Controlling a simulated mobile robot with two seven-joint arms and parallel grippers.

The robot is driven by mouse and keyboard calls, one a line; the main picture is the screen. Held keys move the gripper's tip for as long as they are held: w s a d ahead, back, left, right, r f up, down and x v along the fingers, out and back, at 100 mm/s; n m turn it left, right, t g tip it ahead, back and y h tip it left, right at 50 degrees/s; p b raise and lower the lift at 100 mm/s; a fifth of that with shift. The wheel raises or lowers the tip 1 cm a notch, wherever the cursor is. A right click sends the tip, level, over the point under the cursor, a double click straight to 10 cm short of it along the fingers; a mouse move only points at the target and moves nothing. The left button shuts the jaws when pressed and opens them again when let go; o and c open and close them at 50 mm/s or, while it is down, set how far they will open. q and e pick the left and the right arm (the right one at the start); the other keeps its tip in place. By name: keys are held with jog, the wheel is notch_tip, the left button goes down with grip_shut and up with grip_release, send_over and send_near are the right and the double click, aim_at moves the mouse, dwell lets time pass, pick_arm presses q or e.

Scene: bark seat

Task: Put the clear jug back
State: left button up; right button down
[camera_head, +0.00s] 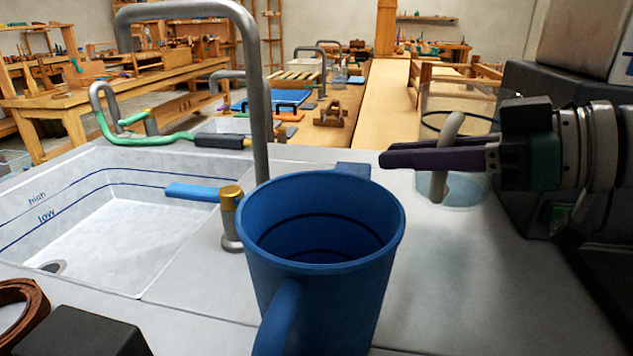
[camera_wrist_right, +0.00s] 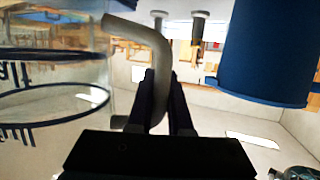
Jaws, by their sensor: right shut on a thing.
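The clear jug (camera_head: 478,105) is see-through, with a dark ring around it and a pale grey handle (camera_head: 439,165). It stands upright over the right part of the grey counter; I cannot tell whether its base touches. My right gripper (camera_head: 385,160) comes in from the right and is shut on that handle. In the right wrist view, the fingers (camera_wrist_right: 160,85) close around the grey handle (camera_wrist_right: 148,45), and the jug's clear wall (camera_wrist_right: 55,75) with dark lettering fills the left side. My left gripper is not in view.
A large blue jug (camera_head: 330,310) stands in the near foreground and hides some counter. Left of it are a tall grey tap (camera_head: 258,100), a brass-topped post (camera_head: 231,215) and a white sink (camera_head: 130,210). A dark block (camera_head: 75,335) sits lower left. The counter (camera_head: 490,290) at right is clear.

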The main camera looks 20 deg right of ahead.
aim_at(429, 198)
jog(key=shift+f+b, duration=0.55)
jog(key=shift+f, duration=1.75)
jog(key=shift+f, duration=0.2)
jog(key=c, duration=0.8)
grip_release()
jog(key=shift+c, duration=0.2)
jog(key=shift+r, duration=0.1)
jog(key=shift+r, duration=0.15)
jog(key=shift+s+d, duration=0.2)
jog(key=v, duration=1.1)
jog(key=shift+b, duration=0.35)
jog(key=shift+s+d+r, duration=0.1)
